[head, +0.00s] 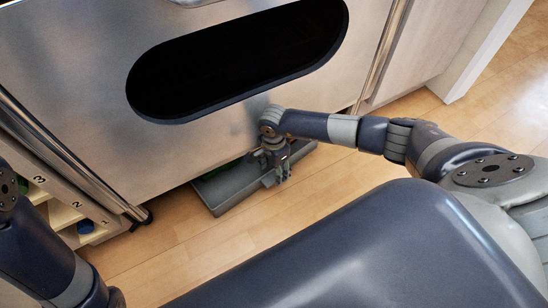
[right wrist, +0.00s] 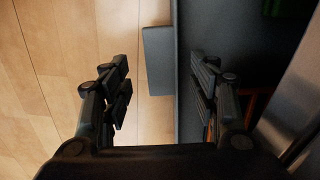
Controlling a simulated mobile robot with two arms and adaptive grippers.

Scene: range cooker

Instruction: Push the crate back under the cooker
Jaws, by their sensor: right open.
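The crate (head: 232,190) is a low grey box that sticks out from under the cooker (head: 190,90) onto the floor. Its back part is hidden beneath the cooker. Something green shows inside it. My right gripper (head: 280,172) is low at the crate's front side. In the right wrist view the gripper (right wrist: 160,95) is open, with one finger outside the crate's wall (right wrist: 186,75) and the other over its inside. I cannot tell whether either finger touches it. A flat grey tab (right wrist: 158,60) juts outward from this wall. My left gripper is out of view.
A shelf rack with numbered tiers (head: 70,212) stands left of the cooker, with a blue item (head: 85,226) on its lowest tier. A cabinet (head: 430,45) stands to the right. The wooden floor (head: 165,250) in front is clear.

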